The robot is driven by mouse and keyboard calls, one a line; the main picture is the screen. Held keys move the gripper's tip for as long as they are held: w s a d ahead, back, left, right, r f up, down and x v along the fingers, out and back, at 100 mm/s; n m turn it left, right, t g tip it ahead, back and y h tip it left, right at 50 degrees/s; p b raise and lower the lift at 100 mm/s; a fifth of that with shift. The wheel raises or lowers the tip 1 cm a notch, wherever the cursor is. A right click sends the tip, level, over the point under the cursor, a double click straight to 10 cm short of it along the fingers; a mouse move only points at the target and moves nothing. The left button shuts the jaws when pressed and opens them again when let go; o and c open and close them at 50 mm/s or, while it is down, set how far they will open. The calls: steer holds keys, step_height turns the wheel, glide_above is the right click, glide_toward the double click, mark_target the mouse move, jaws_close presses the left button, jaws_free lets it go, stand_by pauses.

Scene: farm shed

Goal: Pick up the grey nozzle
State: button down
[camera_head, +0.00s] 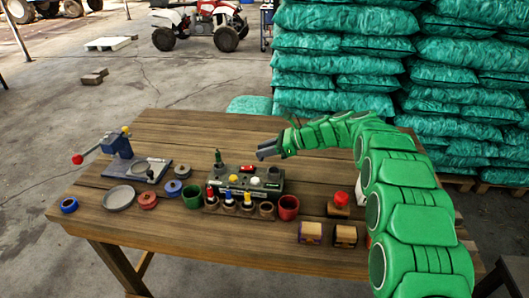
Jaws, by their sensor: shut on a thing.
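My gripper (265,151) is at the end of the green arm, above the back of the wooden table and pointing left. Its dark grey fingers are shut on a small grey piece that looks like the grey nozzle; it is hard to tell apart from the fingers. In front and below is a wooden rack (238,210) with red-, blue- and yellow-tipped nozzles standing in it. Its rightmost place (266,209) shows no coloured tip. My gripper is clear of the rack and of the table.
A green block (207,178) with coloured knobs stands behind the rack, below my gripper. Green (192,195) and red (289,207) cups flank the rack. A vise-like tool (122,150), a grey dish (119,196) and rings lie left. A red button (341,198) and small wooden boxes (311,232) stand right.

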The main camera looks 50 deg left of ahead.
steer(key=s+d+r, duration=0.5)
steer(key=d+r, duration=0.2)
steer(key=d, duration=0.3)
steer(key=shift+s+d+r, duration=0.35)
steer(key=shift+s+r, duration=0.05)
